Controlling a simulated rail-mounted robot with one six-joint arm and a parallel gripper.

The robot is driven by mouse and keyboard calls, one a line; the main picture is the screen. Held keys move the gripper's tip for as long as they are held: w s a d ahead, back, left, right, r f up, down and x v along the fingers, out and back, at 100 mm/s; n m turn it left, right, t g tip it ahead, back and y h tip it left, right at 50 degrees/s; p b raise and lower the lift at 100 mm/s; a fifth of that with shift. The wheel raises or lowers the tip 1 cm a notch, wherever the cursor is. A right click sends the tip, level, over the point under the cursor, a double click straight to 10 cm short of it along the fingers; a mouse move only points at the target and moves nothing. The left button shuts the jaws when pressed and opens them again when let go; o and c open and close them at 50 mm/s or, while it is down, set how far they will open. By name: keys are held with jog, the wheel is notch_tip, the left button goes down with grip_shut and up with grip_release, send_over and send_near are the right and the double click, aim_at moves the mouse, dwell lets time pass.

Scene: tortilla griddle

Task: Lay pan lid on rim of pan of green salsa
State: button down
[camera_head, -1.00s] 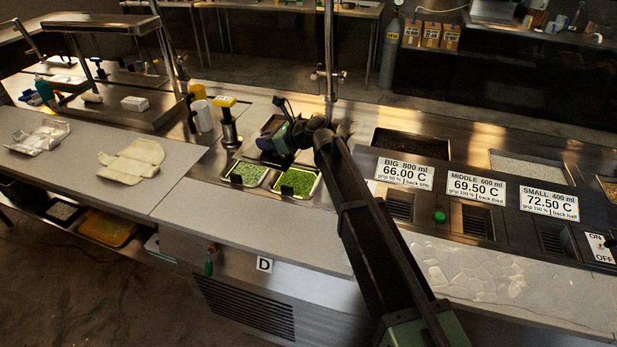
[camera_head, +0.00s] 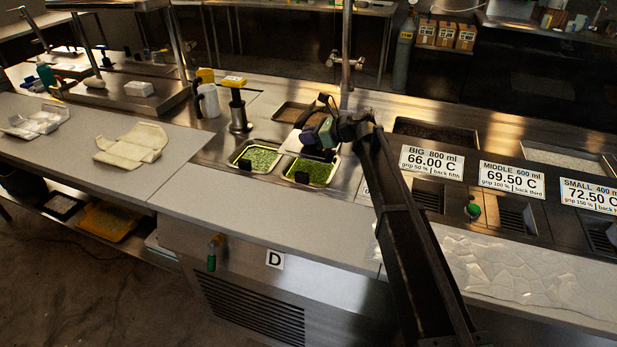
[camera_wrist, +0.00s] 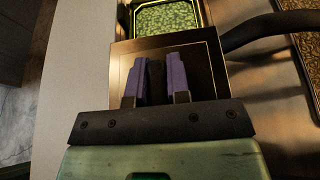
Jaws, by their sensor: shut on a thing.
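My gripper (camera_wrist: 157,80), with purple fingers, is shut on the pan lid (camera_wrist: 205,65), a flat metal plate. In the head view the lid (camera_head: 293,143) shows as a pale strip beside my gripper (camera_head: 318,140), over the back of the right pan. Two pans of green food sit side by side in the counter: the left pan (camera_head: 257,159) and the right pan (camera_head: 315,173). I cannot tell which holds the salsa. One green-filled pan (camera_wrist: 167,15) also shows beyond the lid in the wrist view. Whether the lid touches a rim is unclear.
A brown-looking pan (camera_head: 292,113) lies behind the green pans. Temperature signs (camera_head: 432,161) stand at the right. The front counter (camera_head: 240,200) is clear.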

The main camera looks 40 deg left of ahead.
notch_tip(320, 180, down, 8)
jog(key=b, duration=0.5)
jog(key=shift+b, duration=0.35)
jog(key=shift+r, duration=0.3)
jog(key=shift+f, duration=0.2)
jog(key=c, duration=1.1)
grip_release()
jog(key=p+v, duration=0.5)
jog(key=v, duration=0.7)
jog(key=shift+r, duration=0.2)
